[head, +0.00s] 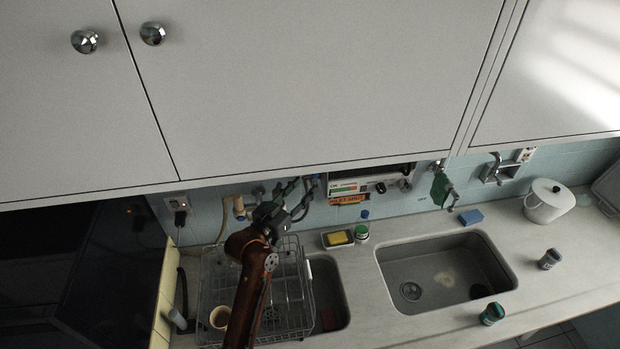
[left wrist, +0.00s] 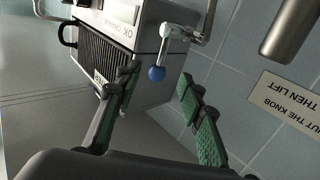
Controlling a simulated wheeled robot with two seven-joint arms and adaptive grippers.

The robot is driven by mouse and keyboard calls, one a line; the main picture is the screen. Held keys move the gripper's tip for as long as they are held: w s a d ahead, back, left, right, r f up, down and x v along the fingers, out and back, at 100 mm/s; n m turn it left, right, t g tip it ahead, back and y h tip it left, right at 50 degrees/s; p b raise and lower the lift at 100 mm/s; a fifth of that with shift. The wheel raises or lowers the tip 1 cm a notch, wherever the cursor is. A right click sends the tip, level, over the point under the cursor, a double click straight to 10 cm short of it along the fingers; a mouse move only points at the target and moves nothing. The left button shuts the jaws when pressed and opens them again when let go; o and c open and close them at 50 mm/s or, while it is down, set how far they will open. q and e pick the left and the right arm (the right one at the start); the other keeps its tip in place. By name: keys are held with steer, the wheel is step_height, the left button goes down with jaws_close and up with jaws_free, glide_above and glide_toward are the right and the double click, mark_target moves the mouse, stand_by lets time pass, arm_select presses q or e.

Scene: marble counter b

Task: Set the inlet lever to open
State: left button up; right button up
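The lever is a short metal arm with a blue ball knob (left wrist: 157,73), on the side of a white and grey wall unit (left wrist: 130,30) in the left wrist view. My left gripper (left wrist: 160,78) is open; its green-padded fingers stand either side of the knob in the picture, with no contact visible. In the head view my left gripper (head: 305,192) is left of the wall unit (head: 375,184). An orange label (head: 348,199) there seems to read inlet shut. My right gripper is not in view.
A wire dish rack (head: 297,290) with a cup stands below my left arm. A sponge dish (head: 337,239) and a green jar (head: 361,231) sit behind the sinks. A sign (left wrist: 290,100) on the tiles reads "shut the knob then lift". Cabinets (head: 300,80) overhang the counter.

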mark_target(311, 181)
arm_select(q)
steer(key=shift+p+x, duration=0.35)
steer(key=shift+x, duration=2)
steer(key=shift+f, duration=0.1)
steer(key=c, duration=0.8)
jaws_close()
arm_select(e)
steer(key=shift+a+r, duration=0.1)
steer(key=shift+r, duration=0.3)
